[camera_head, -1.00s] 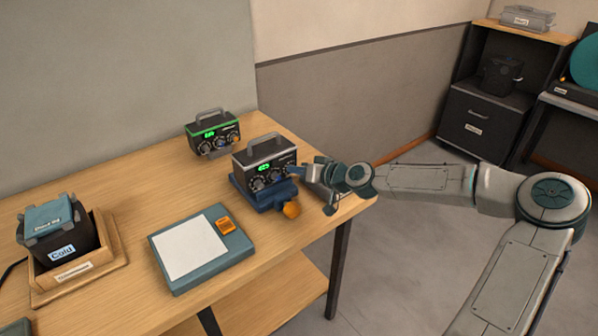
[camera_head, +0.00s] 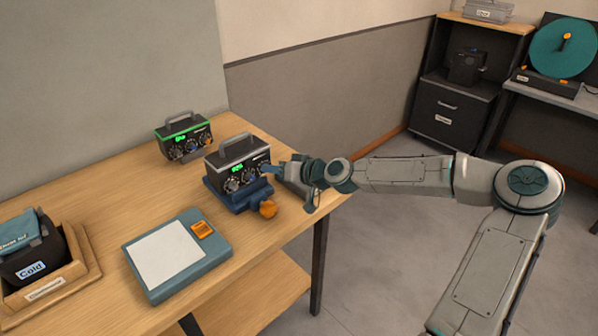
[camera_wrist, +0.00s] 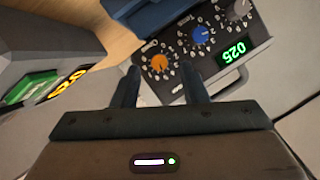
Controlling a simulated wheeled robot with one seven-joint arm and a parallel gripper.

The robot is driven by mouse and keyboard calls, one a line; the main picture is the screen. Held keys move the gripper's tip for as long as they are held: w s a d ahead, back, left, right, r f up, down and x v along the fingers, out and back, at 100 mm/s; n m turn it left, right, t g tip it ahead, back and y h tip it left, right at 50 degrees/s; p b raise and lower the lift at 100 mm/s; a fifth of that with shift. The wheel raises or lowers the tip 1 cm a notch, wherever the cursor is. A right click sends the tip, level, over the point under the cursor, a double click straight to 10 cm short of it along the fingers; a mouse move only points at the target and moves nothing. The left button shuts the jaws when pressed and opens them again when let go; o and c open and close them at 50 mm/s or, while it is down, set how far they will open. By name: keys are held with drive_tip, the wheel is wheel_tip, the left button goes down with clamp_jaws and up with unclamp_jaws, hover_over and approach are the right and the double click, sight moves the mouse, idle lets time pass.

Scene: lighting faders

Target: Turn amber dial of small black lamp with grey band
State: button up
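The small black lamp with the grey band (camera_head: 238,163) stands in a blue clamp-like base (camera_head: 232,200) near the table's right edge. Its panel has a lit green display (camera_wrist: 234,52), a grey dial (camera_wrist: 238,10), a blue dial (camera_wrist: 201,36) and the amber dial (camera_wrist: 159,63). My gripper (camera_wrist: 160,70) faces this panel, with its two fingers apart and the amber dial showing between and just beyond the fingertips. Contact with the dial cannot be told. In the head view my gripper (camera_head: 274,171) is at the panel's right end and hides the amber dial.
A similar black lamp with a green band (camera_head: 184,136) stands behind on the table. An orange knob (camera_head: 268,208) sticks out from the blue base.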

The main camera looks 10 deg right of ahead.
drive_tip(key=v, duration=1.2)
drive_tip(key=shift+s+d+b, duration=0.15)
drive_tip(key=shift+s+b, duration=0.05)
drive_tip(key=shift+b, duration=0.15)
